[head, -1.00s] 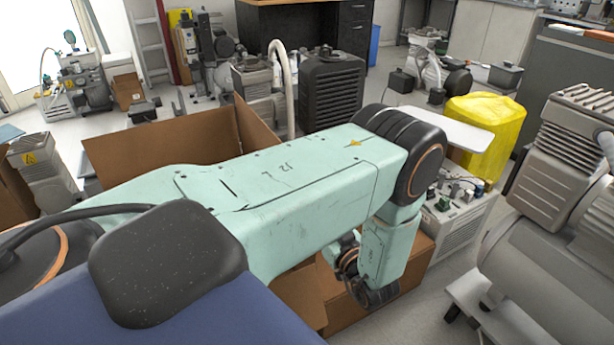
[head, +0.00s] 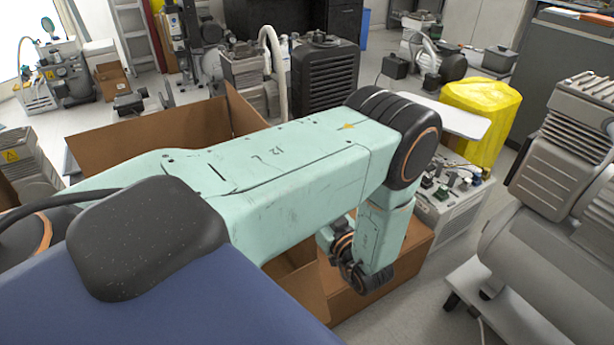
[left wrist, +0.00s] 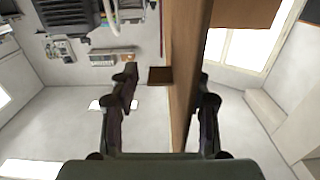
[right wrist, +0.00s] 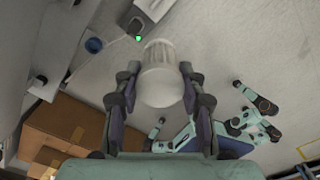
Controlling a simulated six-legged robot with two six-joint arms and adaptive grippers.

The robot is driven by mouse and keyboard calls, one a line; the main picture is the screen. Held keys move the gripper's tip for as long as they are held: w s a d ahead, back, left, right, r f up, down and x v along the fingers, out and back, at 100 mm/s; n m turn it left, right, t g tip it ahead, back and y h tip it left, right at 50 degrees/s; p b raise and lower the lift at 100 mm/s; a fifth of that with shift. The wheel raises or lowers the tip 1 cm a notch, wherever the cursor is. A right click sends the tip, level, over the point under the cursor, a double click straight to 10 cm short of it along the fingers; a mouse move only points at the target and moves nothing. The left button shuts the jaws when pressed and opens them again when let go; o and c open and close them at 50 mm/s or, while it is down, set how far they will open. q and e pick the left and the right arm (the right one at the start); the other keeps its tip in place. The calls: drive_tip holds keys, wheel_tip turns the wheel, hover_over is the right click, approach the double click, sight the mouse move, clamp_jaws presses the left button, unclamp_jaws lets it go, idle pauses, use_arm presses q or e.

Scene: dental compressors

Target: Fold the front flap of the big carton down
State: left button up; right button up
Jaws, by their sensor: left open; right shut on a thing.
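The big brown carton (head: 150,135) stands open at the left of the head view, with raised panels at its back and right. My left arm crosses in front of it and hides much of it, including most of its front. In the left wrist view, my left gripper (left wrist: 166,90) is open, with an upright cardboard panel (left wrist: 186,75) between its fingers, closer to the right finger; I cannot tell if they touch. In the right wrist view, my right gripper (right wrist: 160,85) is shut on a white, round-ended cylinder (right wrist: 162,75). Neither gripper's fingers show in the head view.
More brown cardboard (head: 400,262) shows below my left wrist. A grey compressor (head: 560,210) on a wheeled stand is at the right. A yellow-covered thing (head: 482,115) and a grey unit with knobs (head: 450,200) stand behind. A black ribbed unit (head: 324,75) stands beyond the carton.

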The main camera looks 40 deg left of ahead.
use_arm(q)
drive_tip(key=shift+r, duration=0.2)
drive_tip(key=shift+c, duration=0.2)
drive_tip(key=shift+s+d, duration=0.1)
drive_tip(key=shift+c, duration=0.8)
drive_tip(key=shift+f, duration=0.15)
drive_tip(key=c, duration=0.3)
clamp_jaws()
